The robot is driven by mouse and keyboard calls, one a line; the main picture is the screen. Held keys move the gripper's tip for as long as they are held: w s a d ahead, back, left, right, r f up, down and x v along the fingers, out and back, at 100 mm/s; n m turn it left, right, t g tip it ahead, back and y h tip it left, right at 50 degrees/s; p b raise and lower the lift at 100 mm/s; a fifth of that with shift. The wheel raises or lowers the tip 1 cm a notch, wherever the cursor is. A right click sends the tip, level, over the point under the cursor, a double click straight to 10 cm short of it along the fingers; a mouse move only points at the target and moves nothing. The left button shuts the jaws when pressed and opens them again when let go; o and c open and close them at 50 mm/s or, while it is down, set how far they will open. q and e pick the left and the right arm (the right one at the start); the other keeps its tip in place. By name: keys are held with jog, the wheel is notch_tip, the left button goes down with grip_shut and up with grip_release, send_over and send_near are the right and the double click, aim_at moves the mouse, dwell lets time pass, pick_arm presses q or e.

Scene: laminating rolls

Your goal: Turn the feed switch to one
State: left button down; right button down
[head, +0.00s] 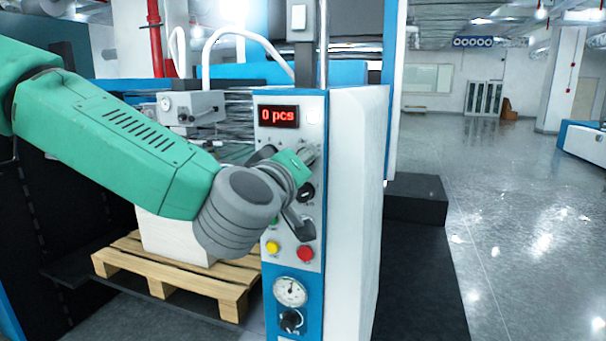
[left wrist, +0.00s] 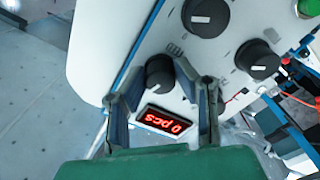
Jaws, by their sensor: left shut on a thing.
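The control panel (head: 290,251) has a red display (head: 278,116) reading "0 pcs". My left gripper (head: 306,182) is at the panel's right side, just below the display. In the left wrist view, its two fingers (left wrist: 166,76) stand on either side of a round black knob (left wrist: 158,70) near the upside-down display (left wrist: 163,121), shut on it. Two more black knobs, one (left wrist: 206,17) with a clear white mark and another (left wrist: 258,60), are apart from the fingers. I cannot read which knob is labelled feed. The held knob's setting is partly hidden. My right gripper is not in view.
A yellow button (head: 272,247) and a red button (head: 305,253) sit low on the panel, above a round gauge (head: 290,291) and a lower black knob (head: 291,320). A wooden pallet (head: 232,301) stands left of the panel. Open floor (head: 500,230) lies to the right.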

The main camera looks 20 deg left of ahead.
pick_arm(q)
jog(key=shift+n+b, duration=0.8)
jog(key=shift+n, duration=0.6)
jog(key=c, duration=1.3)
grip_release()
jog(key=shift+a, duration=0.1)
jog(key=shift+o, duration=0.2)
jog(key=s, duration=0.7)
jog(key=shift+s+a, duration=0.15)
jog(key=shift+a, duration=0.05)
